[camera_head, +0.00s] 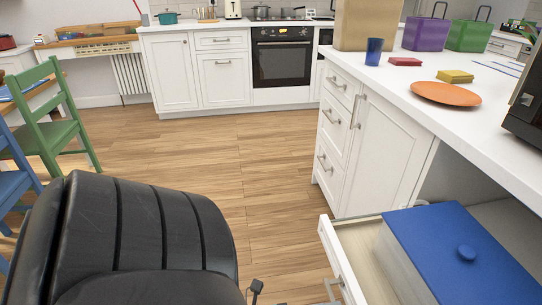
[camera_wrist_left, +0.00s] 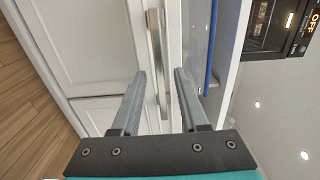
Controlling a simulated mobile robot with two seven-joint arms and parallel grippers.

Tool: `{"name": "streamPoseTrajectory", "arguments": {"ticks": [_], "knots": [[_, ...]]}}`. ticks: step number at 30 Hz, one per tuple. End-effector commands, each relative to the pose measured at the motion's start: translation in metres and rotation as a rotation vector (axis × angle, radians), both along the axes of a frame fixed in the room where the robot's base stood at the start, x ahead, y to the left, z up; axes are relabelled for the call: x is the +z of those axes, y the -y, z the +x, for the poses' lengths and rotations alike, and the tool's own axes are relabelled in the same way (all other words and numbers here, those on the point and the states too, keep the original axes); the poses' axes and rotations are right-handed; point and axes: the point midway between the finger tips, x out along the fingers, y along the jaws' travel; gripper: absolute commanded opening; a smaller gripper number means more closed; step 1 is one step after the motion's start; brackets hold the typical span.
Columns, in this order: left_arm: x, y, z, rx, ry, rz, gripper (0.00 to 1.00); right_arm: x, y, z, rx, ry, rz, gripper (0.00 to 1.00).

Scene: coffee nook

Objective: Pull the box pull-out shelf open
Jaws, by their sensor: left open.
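The box pull-out shelf (camera_head: 341,262) is at the lower right of the head view. Its white front stands out from the cabinet face, so it is partly open. A box with a blue lid (camera_head: 445,248) and round knob sits in it. The shelf's metal bar handle (camera_wrist_left: 158,65) shows in the left wrist view, on the white front, with the blue lid to its right. My left gripper (camera_wrist_left: 161,76) is open, with one finger on each side of the handle's line. I cannot tell whether either finger touches it. My right gripper is not in view.
A white cabinet with drawers (camera_head: 340,115) stands beyond the shelf. Its counter holds an orange plate (camera_head: 446,94) and a blue cup (camera_head: 374,51). A black padded form (camera_head: 130,235) fills the lower left. A green chair (camera_head: 50,125) stands left. The wooden floor (camera_head: 235,155) between is clear.

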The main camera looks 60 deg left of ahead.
Motion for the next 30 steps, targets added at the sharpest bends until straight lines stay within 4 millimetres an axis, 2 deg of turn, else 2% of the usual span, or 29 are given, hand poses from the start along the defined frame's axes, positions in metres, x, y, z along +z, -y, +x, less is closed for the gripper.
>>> {"name": "streamPoseTrajectory", "arguments": {"ticks": [9, 15, 21, 30], "knots": [[0.001, -0.027, -0.074, 0.003, -0.006, -0.001, 0.44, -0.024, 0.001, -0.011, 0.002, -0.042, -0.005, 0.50], [0.000, -0.039, -0.107, 0.002, -0.003, -0.001, 0.44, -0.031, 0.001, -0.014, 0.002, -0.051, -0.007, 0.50], [0.000, -0.044, -0.121, 0.001, 0.000, 0.000, 0.44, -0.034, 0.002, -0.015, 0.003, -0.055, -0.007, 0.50], [0.000, -0.045, -0.122, 0.001, 0.001, 0.000, 0.44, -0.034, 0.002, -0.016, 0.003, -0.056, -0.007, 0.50]]}}
